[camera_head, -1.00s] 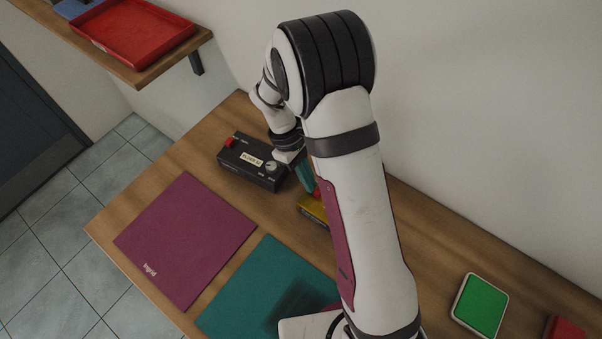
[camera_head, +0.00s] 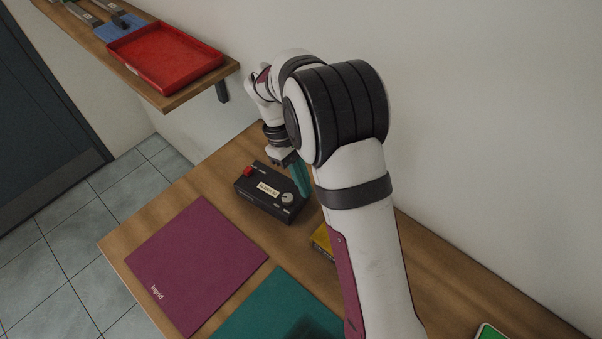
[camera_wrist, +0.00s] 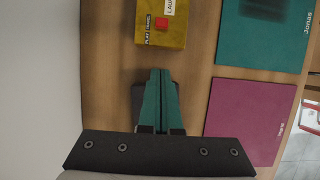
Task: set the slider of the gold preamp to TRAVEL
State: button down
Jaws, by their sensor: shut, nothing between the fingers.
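The gold preamp (camera_head: 321,240) is mostly hidden behind my arm in the head view. In the wrist view its face (camera_wrist: 176,38) shows at the top, cut by the frame edge. Its red slider knob (camera_wrist: 161,24) sits beside the word TRAVEL, away from the word PLAY. My gripper (camera_head: 303,192), with teal fingers, is shut and empty. It is above the right end of a black box, apart from the gold preamp. In the wrist view the fingers (camera_wrist: 158,80) point toward the preamp with bare wood between.
The black box (camera_head: 258,199) has a red knob and a dial. A purple mat (camera_head: 195,265) and a teal mat (camera_head: 270,310) lie in front. A green-topped block (camera_head: 490,333) is at bottom right. A red tray (camera_head: 165,55) stands on the wall shelf. The wall is close behind.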

jog(key=v, duration=0.3)
jog(key=shift+f, duration=0.1)
jog(key=s+d+r+m+t+y, duration=0.1)
jog(key=s+d+r+m+y, duration=0.25)
jog(key=s+r+m, duration=0.65)
jog(key=s+f+m+t+y, duration=0.1)
jog(key=s+f+m+t, duration=0.1)
jog(key=s, duration=1.3)
jog(key=f+m, duration=0.1)
jog(key=m, duration=0.1)
jog(key=shift+s+d+m, duration=0.15)
jog(key=shift+s+m, duration=0.05)
jog(key=shift+m, duration=0.1)
jog(key=shift+w+r+y, duration=0.1)
jog(key=shift+y, duration=0.15)
dwell(0.5)
